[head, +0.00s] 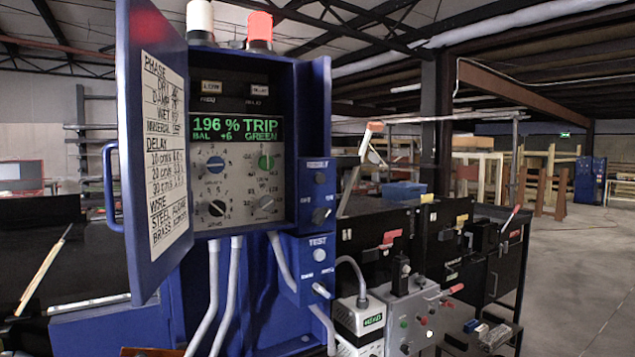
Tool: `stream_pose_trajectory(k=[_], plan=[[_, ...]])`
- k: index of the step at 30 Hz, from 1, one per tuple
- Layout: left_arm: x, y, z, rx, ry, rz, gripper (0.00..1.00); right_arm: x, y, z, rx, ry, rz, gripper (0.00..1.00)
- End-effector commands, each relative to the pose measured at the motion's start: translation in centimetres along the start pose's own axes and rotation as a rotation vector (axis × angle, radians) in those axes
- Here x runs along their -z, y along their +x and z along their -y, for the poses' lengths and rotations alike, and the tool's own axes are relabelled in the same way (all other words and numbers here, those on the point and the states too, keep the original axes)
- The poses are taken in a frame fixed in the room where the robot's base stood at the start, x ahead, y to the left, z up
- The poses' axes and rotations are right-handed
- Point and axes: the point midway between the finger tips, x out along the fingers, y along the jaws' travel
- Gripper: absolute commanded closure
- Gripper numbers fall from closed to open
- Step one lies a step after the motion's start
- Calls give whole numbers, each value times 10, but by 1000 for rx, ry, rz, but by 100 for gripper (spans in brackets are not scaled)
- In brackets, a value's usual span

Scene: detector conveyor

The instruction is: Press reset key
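A blue control cabinet (311,110) stands left of centre with its door (135,60) swung open to the left. Its lit display (235,129) reads "196 % TRIP", "BAL +6" and "GREEN". Two small labelled keys, one reading "LOW" (211,87), sit above the display. I cannot read a reset label. Neither gripper shows.
A white lamp (200,17) and a red lamp (260,28) top the cabinet. Grey conduits (233,285) run below it. A grey switch box (410,315) and black cabinets with red handles (390,237) crowd the right. Open concrete floor (590,260) lies far right.

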Motion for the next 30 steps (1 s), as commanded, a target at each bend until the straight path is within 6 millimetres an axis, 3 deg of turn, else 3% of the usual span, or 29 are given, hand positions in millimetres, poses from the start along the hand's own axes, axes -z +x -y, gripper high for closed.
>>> stream_pose_trajectory(k=[9, 22, 30], plan=[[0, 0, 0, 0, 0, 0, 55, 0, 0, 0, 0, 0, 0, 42], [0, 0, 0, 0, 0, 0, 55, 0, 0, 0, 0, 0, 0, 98], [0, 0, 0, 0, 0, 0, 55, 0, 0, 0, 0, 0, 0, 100]])
